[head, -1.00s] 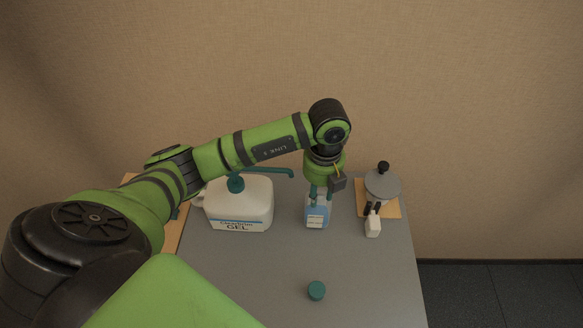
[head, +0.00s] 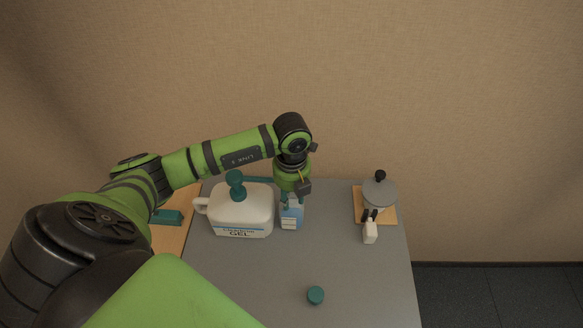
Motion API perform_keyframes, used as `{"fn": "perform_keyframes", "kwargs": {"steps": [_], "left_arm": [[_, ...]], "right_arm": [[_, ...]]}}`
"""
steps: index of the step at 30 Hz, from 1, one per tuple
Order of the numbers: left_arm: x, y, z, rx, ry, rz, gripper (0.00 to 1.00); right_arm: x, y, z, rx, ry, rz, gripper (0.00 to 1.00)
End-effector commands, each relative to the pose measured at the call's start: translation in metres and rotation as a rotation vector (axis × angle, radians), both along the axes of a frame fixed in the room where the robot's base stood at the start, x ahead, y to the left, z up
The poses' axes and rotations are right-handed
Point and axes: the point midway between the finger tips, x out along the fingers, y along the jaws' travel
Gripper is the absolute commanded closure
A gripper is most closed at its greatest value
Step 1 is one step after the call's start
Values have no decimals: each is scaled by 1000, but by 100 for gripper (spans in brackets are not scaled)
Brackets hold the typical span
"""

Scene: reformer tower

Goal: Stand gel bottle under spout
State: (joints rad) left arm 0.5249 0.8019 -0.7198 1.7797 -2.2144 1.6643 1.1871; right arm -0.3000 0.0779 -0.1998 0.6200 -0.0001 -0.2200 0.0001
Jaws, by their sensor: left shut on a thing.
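My left gripper (head: 292,197) comes down from above and is shut on the gel bottle's top. The jug has a teal pump head (head: 236,181), and its spout (head: 260,181) runs right toward my gripper. The spout's tip is hidden behind my wrist, so I cannot tell whether the bottle is right under it. My right gripper is not in view.
A teal cap (head: 315,295) lies near the front of the grey table (head: 350,260). A teal block (head: 167,217) lies at the left.

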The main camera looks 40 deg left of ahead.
Motion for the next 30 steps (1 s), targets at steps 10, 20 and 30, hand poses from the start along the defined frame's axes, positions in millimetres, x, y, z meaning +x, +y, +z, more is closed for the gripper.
{"fn": "perform_keyframes", "kwargs": {"steps": [10, 20, 30], "left_arm": [[0, 0, -4, 1, 1, 1, 55], [0, 0, -3, 1, 1, 1, 43], [2, 0, 36, 0, -8, 0, 43]], "right_arm": [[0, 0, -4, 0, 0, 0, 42], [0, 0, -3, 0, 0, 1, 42], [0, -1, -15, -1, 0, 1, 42]]}}
